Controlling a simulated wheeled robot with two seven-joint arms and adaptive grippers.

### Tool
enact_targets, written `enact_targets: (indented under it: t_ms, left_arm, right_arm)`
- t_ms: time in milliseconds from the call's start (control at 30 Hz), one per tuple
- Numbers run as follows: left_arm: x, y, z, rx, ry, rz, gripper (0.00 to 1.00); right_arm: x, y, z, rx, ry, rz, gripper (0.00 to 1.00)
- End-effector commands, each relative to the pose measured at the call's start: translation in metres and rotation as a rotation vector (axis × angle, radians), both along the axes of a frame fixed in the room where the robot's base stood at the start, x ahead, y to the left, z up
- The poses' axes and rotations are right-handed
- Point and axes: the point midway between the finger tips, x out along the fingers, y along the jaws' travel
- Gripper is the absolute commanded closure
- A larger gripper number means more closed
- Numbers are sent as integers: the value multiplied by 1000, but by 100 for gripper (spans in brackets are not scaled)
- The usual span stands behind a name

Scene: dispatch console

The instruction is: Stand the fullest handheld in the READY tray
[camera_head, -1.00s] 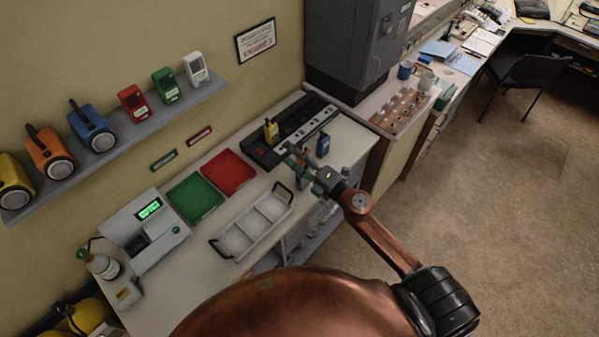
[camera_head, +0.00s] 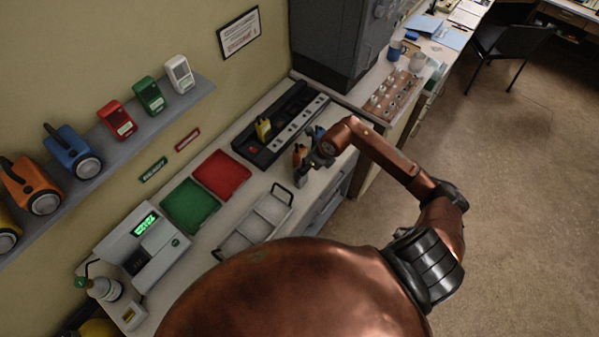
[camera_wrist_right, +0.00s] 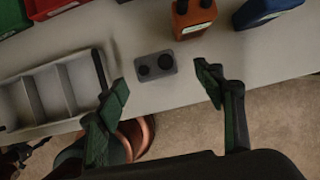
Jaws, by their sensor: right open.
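My right gripper (camera_wrist_right: 162,88) is open and points down over the counter's front edge. A small grey block with two round black knobs (camera_wrist_right: 155,67), seen from above and perhaps a grey handheld, lies just beyond and between its fingertips. An orange handheld (camera_wrist_right: 194,16) and a blue one (camera_wrist_right: 262,10) stand beyond; the head view shows the orange (camera_head: 299,153) beside my right gripper (camera_head: 316,160). A yellow handheld (camera_head: 263,129) stands in the black charging rack (camera_head: 282,125). The green tray (camera_head: 190,206) lies below a green sign (camera_head: 153,169), its lettering too small to read. Charge levels cannot be read.
A red tray (camera_head: 222,174) adjoins the green tray. A pale divided carrier (camera_head: 254,224) with handles lies in front of them. A scale-like machine (camera_head: 143,245) with a lit green display stands to the left. A shelf (camera_head: 150,146) with lamps and devices runs above.

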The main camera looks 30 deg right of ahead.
Motion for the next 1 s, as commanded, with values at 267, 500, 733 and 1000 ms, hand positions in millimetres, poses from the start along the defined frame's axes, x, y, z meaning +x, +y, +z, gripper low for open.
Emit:
enact_targets:
  t_ms: [267, 500, 733, 1000]
  left_arm:
    - [-29, 2, 19, 2, 37, 7, 60]
    - [-23, 2, 25, 2, 29, 6, 60]
    - [-6, 1, 26, 2, 6, 2, 60]
    - [-10, 2, 25, 2, 12, 3, 60]
  right_arm:
    - [14, 13, -30, 9, 1, 13, 38]
    - [22, 14, -54, 4, -2, 13, 38]
    - [21, 12, -56, 3, -3, 12, 38]
    - [21, 12, -55, 3, -3, 12, 57]
